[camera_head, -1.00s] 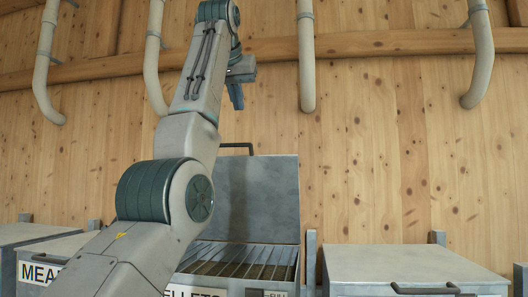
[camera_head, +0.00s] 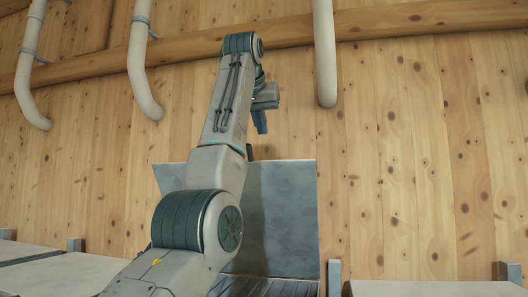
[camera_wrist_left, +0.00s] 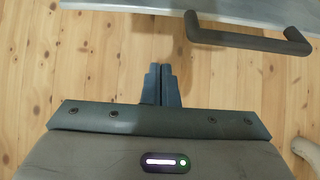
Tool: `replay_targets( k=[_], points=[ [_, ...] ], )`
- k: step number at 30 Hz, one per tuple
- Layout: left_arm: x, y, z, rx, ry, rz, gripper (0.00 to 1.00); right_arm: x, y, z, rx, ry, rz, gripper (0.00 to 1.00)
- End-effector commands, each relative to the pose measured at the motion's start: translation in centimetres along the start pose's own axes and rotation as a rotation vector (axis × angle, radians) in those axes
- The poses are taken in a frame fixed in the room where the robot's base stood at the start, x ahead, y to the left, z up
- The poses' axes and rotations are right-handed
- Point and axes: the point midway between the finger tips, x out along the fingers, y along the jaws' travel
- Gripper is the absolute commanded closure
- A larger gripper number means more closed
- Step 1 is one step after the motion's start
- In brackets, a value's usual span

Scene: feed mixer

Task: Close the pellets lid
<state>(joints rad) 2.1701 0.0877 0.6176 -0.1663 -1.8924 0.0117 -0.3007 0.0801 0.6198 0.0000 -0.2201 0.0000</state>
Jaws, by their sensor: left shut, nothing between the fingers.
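The pellets lid (camera_head: 285,215) is a grey metal panel standing upright and open behind my left arm in the head view. Its left part is largely hidden by the arm. Its dark bar handle shows at the upper right of the left wrist view (camera_wrist_left: 250,40), below the lid's edge (camera_wrist_left: 150,6). The slatted opening of the pellets bin (camera_head: 265,288) shows at the bottom of the head view. My left gripper (camera_head: 261,122) is above the lid's top edge, shut and empty. In the wrist view its fingertips (camera_wrist_left: 160,72) are left of the handle, apart from it. My right gripper is out of view.
Pale hanging pipes (camera_head: 325,55) run down the wooden wall (camera_head: 400,180) behind. A closed bin (camera_head: 430,288) stands at the lower right, and other closed bin tops (camera_head: 65,275) at the lower left. The space right of my gripper is clear.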

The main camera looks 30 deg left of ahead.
Motion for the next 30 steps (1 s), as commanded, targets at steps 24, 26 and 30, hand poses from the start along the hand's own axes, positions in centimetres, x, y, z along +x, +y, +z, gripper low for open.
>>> replay_targets(
  k=[24, 26, 30],
  points=[
    [5.9, 0.0, 3.6, 0.0, 0.0, 0.0, 1.0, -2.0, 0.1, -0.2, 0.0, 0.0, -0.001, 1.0],
    [5.8, 0.0, 3.7, 0.0, 0.0, 0.0, 1.0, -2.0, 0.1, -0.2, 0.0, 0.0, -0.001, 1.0],
    [5.8, 0.0, 3.8, 0.0, 0.0, 0.0, 1.0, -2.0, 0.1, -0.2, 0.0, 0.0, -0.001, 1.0]
  ],
)
